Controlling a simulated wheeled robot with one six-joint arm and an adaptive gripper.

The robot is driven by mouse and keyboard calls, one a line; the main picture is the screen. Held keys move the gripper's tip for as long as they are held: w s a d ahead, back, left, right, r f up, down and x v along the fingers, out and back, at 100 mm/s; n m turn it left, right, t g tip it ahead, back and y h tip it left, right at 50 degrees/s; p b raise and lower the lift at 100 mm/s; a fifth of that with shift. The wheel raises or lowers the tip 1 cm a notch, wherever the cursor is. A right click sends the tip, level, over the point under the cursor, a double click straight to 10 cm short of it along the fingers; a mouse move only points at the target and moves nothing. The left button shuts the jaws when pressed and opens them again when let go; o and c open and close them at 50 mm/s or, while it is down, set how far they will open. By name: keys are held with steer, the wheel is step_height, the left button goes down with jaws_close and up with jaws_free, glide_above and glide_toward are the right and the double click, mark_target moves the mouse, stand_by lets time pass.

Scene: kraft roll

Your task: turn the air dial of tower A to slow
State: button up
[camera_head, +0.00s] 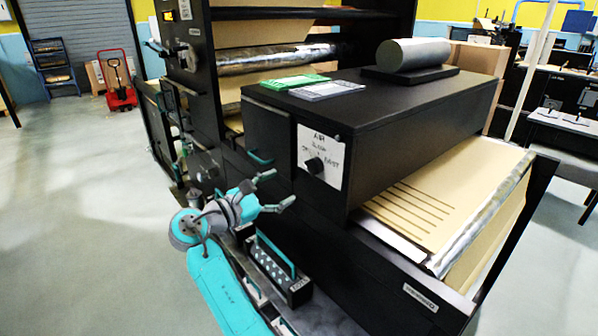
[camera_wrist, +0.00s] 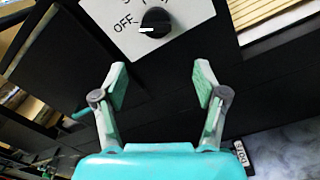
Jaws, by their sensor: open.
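The air dial (camera_head: 314,166) is a black round knob on a white plate (camera_head: 332,172) marked AIR, on the end face of a long black housing. In the wrist view the knob (camera_wrist: 156,22) has a white pointer mark turned left toward the word OFF; the plate's upper part is cut off there. The SLOW mark shows above the knob in the head view. My gripper (camera_head: 281,188) is open and empty, left of and below the plate. In the wrist view its spread fingers (camera_wrist: 155,78) lie below the knob, apart from it.
A teal handle (camera_head: 259,158) sticks out left of the plate. Below my gripper is a black box (camera_head: 284,272) with a teal handle. Green and grey pads (camera_head: 294,82) and a metal cylinder (camera_head: 413,54) lie on the housing. Open floor is at left.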

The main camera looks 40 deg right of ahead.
mark_target(308, 169)
steer(key=shift+g, duration=0.3)
steer(key=d, duration=0.3)
steer(key=d+r, duration=0.1)
steer(key=d, duration=0.6)
steer(key=shift+w+r, duration=0.2)
steer(key=shift+r, duration=0.15)
steer(key=c, duration=1.1)
